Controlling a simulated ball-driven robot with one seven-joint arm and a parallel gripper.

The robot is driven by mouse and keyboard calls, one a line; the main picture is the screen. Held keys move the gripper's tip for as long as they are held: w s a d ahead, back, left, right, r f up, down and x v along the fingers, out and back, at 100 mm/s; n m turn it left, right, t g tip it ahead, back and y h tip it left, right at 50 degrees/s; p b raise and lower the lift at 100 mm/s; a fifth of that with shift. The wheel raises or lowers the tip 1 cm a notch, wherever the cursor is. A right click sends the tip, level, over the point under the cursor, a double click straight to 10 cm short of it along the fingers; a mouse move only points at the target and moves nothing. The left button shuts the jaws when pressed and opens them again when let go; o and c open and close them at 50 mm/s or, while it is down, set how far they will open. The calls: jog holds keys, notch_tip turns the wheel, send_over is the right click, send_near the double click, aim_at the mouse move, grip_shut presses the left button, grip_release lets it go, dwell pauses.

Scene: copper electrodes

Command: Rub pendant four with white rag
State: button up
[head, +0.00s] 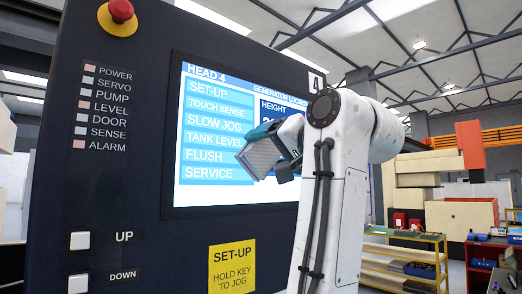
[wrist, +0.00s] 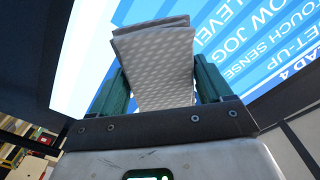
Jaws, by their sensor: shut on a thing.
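The pendant (head: 140,190) is a dark panel with a lit screen (head: 215,190) headed "HEAD 4" and a small "4" tag (head: 315,83) at its upper right. My gripper (head: 264,146) is in front of the middle of the screen, shut on a folded pale grey-white rag (head: 260,158) with a dotted pattern. In the wrist view the rag (wrist: 160,65) stands between the two green fingers, and its far end overlaps the bright screen (wrist: 240,50). Whether the rag touches the screen I cannot tell. My arm hides the right part of the screen.
A red emergency knob (head: 121,10) sticks out at the pendant's top. UP (head: 80,240) and DOWN (head: 78,284) buttons are at lower left, and a yellow set-up label (head: 232,267) is below the screen. A shelf rack (head: 400,262) stands in the right background.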

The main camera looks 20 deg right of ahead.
aim_at(252, 148)
jog(key=shift+w, duration=0.15)
jog(key=shift+a, duration=0.2)
jog(key=shift+s+a, duration=0.2)
jog(key=shift+a, duration=0.75)
jog(key=shift+s+a, duration=0.2)
jog(key=shift+a, duration=0.75)
jog(key=shift+b+v, duration=1)
jog(key=shift+v, duration=2.05)
jog(key=shift+d+r, duration=0.1)
jog(key=shift+b+v, duration=0.4)
jog(key=shift+v, duration=1.1)
